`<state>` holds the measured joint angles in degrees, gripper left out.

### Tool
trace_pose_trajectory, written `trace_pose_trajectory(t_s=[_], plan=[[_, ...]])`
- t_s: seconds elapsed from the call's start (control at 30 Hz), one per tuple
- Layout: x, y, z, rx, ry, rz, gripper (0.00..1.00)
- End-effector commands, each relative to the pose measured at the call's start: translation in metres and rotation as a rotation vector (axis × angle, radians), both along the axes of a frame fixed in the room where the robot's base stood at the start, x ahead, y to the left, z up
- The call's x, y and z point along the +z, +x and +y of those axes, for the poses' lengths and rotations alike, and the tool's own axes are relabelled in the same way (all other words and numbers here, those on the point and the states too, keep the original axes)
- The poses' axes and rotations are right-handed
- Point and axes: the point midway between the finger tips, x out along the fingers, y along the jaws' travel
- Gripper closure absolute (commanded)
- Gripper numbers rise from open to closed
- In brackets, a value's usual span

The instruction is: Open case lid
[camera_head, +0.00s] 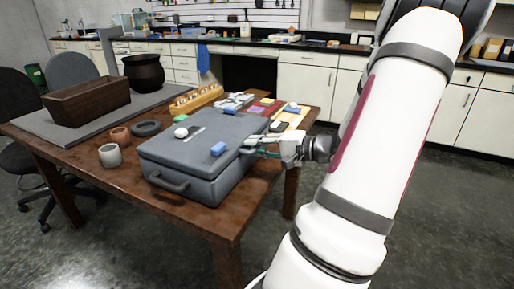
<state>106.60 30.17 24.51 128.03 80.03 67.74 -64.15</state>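A blue-grey case (195,183) lies on the brown wooden table, with a dark handle (168,183) on its near side. Its lid (190,158) looks closed. A blue block (218,148), a white round thing (181,132) and a thin light-coloured tool (195,133) lie on the lid. My gripper (251,147) is at the right edge of the case, near the lid's height. Its fingers are small in view and partly merge with the case, so I cannot tell whether they touch it or are open.
The table (130,188) also holds small pots (110,155), a wooden box (88,101) and a dark pot (143,72) on a grey mat (50,124). Several small coloured items (268,102) lie behind the case. Chairs (72,68) stand at left. Floor is clear in front.

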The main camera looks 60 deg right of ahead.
Motion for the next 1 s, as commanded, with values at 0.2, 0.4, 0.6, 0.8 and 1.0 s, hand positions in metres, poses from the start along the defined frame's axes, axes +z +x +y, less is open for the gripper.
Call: trace_pose_trajectory(t_s=[0.2, 0.4, 0.6, 0.8, 1.0], plan=[[0.0, 0.0, 0.0, 0.0, 0.0, 0.0, 1.0], [0.0, 0.0, 0.0, 0.0, 0.0, 0.001, 1.0], [0.008, 0.0, 0.0, 0.003, -0.004, 0.021, 1.0], [0.031, 0.002, 0.001, 0.005, -0.012, 0.085, 1.0], [0.064, 0.008, 0.002, 0.006, -0.021, 0.188, 1.0]])
